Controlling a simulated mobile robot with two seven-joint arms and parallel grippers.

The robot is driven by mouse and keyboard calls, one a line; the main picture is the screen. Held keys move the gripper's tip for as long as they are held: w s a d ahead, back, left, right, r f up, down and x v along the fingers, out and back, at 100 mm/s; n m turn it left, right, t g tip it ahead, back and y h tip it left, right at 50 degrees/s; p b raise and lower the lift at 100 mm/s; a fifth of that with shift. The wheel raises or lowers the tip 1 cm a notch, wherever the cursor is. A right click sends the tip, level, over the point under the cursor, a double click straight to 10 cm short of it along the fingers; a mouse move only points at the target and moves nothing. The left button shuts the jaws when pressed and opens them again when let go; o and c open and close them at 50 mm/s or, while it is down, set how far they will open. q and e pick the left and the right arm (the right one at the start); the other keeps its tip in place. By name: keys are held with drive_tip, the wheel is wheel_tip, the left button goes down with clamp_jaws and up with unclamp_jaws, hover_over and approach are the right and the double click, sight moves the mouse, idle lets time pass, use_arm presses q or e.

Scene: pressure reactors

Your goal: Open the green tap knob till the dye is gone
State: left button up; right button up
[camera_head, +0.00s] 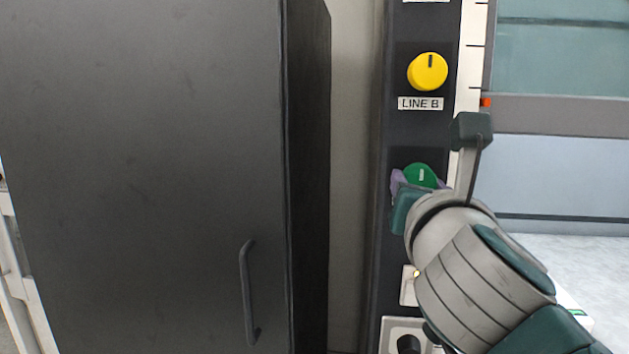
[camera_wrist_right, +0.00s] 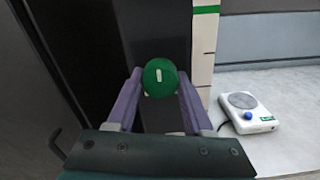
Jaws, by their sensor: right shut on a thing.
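The green tap knob (camera_head: 421,175) is on the dark upright panel, below a yellow knob. Its pale mark points about straight up. My right gripper (camera_head: 418,183) is at the green knob, its fingers partly hidden by my wrist. In the right wrist view the green knob (camera_wrist_right: 160,77) sits between the tips of the two purple fingers (camera_wrist_right: 160,90), which are shut on its sides. My left gripper is in neither view. I cannot make out any dye in the frames.
The yellow knob (camera_head: 428,71) sits above a LINE B label (camera_head: 420,104). A dark cabinet (camera_head: 150,170) with a bar handle fills the left. A white device with a round plate and blue knob (camera_wrist_right: 247,112) stands on the pale surface at right.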

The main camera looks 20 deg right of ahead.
clamp_jaws()
drive_tip(key=n+p, duration=0.2)
drive_tip(key=n, duration=0.1)
drive_tip(key=shift+r+p, duration=0.1)
drive_tip(key=shift+p, duration=0.3)
drive_tip(key=n+p, duration=0.3)
drive_tip(key=n, duration=0.1)
drive_tip(key=shift+d+n, duration=0.1)
drive_tip(key=shift+n, duration=0.3)
drive_tip(key=n+p, duration=0.2)
drive_tip(key=n, duration=0.2)
drive_tip(key=shift+s+n+p, duration=0.1)
drive_tip(key=shift+n+p, duration=1)
drive_tip(key=shift+n, duration=0.9)
